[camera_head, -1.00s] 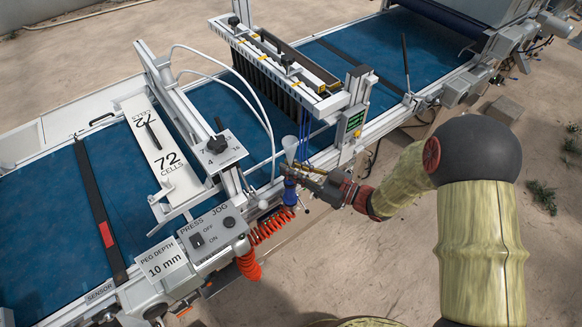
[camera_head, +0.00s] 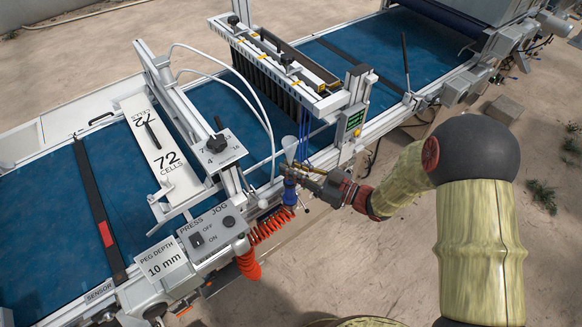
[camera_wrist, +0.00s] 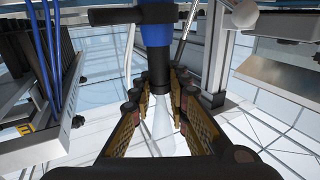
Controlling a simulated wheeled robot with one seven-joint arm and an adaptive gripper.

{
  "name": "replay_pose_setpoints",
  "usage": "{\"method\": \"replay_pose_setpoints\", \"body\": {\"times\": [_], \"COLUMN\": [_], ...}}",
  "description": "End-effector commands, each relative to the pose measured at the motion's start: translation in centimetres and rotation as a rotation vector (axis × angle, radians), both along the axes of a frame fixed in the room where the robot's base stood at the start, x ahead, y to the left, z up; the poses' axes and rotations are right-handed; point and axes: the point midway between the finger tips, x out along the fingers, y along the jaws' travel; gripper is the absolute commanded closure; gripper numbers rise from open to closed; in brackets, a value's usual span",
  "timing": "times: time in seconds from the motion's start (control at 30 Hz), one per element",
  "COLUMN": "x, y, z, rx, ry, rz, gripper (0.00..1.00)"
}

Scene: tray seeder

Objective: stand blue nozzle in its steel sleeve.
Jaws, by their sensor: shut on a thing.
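The blue nozzle (camera_head: 289,190) is at the near side rail of the machine, its blue body low and a pale clear cone above it. In the wrist view its blue body (camera_wrist: 155,35) is at the top, with a black collar below it and the clear cone lower still. My gripper (camera_head: 296,170) is shut on the nozzle, reaching in from the right; in the wrist view its fingers (camera_wrist: 161,95) stand either side of the collar and cone. The nozzle looks about upright. I cannot make out the steel sleeve with certainty, nor whether the nozzle touches it.
An orange coiled hose (camera_head: 268,226) hangs close beside the nozzle. The control box (camera_head: 210,232) is to its left, and the seeder bar (camera_head: 285,62) with hanging blue tubes is behind. The blue belt (camera_head: 45,240) runs past; open ground lies to the right.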

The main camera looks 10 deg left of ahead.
Motion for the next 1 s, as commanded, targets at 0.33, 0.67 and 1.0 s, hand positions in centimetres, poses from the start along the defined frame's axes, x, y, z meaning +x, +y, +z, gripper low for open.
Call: {"method": "replay_pose_setpoints", "body": {"times": [0.33,0.67,1.0], "x": [0.03,0.02,0.00], "y": [0.00,0.01,0.00], "z": [-0.38,-0.65,-0.68], "rx": [0.001,0.001,0.000], "ry": [-0.001,-0.001,0.000], "rz": [0.000,0.000,0.000], "gripper": [1.00,0.78,0.62]}}
